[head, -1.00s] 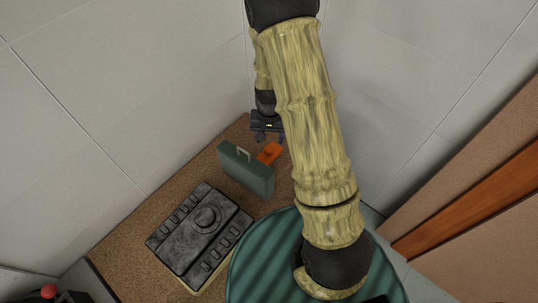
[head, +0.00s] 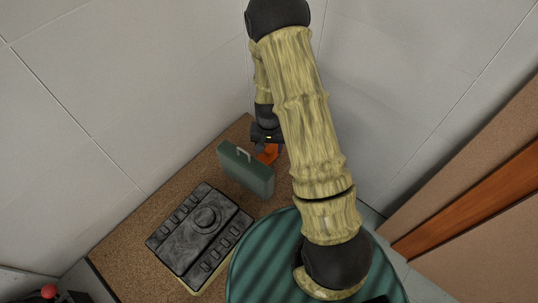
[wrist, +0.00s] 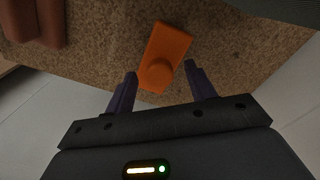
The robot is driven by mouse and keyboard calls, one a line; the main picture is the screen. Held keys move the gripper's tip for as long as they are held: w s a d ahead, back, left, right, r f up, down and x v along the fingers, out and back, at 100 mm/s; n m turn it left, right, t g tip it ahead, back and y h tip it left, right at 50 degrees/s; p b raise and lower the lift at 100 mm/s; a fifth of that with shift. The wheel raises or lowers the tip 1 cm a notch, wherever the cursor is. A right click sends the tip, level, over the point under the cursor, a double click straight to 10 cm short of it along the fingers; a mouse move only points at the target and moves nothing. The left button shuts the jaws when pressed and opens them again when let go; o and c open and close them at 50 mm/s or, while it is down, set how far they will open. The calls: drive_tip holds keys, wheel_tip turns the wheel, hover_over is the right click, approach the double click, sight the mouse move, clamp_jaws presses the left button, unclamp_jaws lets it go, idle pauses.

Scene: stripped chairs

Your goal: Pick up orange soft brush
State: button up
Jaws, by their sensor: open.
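The orange soft brush (wrist: 167,52) lies on the brown speckled surface (wrist: 105,57) in the wrist view, with a rounded knob at its near end. My gripper (wrist: 160,80) is open, and its two dark fingers stand on either side of the brush's near end with gaps. Nothing is between them but that end; I cannot tell the exact height above the surface. In the head view my gripper (head: 264,146) is over the brush (head: 268,154), which is partly hidden behind the green case and under the gripper.
A green case with a handle (head: 246,172) stands upright close in front of the brush. A dark device with buttons and a dial (head: 200,232) lies nearer on the same brown top. Pale walls (head: 190,60) meet in the corner close behind my gripper.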

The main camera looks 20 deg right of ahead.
sight(269, 149)
clamp_jaws()
idle(0.3)
wheel_tip(269, 149, up, 10)
idle(0.6)
idle(0.3)
